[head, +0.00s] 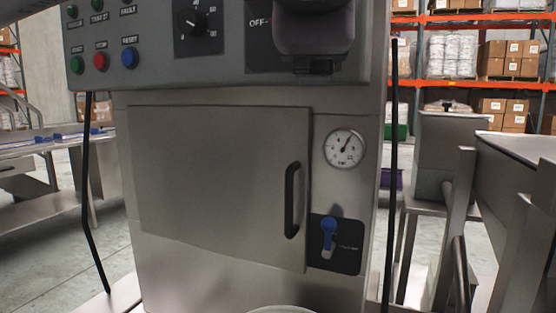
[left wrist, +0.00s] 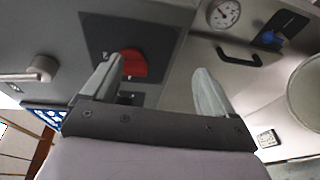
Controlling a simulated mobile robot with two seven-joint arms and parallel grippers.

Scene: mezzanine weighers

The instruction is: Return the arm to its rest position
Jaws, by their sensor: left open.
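My left gripper (left wrist: 157,82) shows in the left wrist view with its two pale fingers spread apart and nothing between them at the tips. A red knob or switch (left wrist: 133,64) on a dark plate lies beyond the left finger, which overlaps its edge. I cannot tell whether they touch. My right gripper is in no view.
A grey machine cabinet (head: 210,190) fills the head view, with a shut door, black handle (head: 292,200), gauge (head: 344,148) and blue lever (head: 328,232). Coloured buttons (head: 101,61) sit above. Steel tables stand left; a steel hopper (head: 520,150) stands right.

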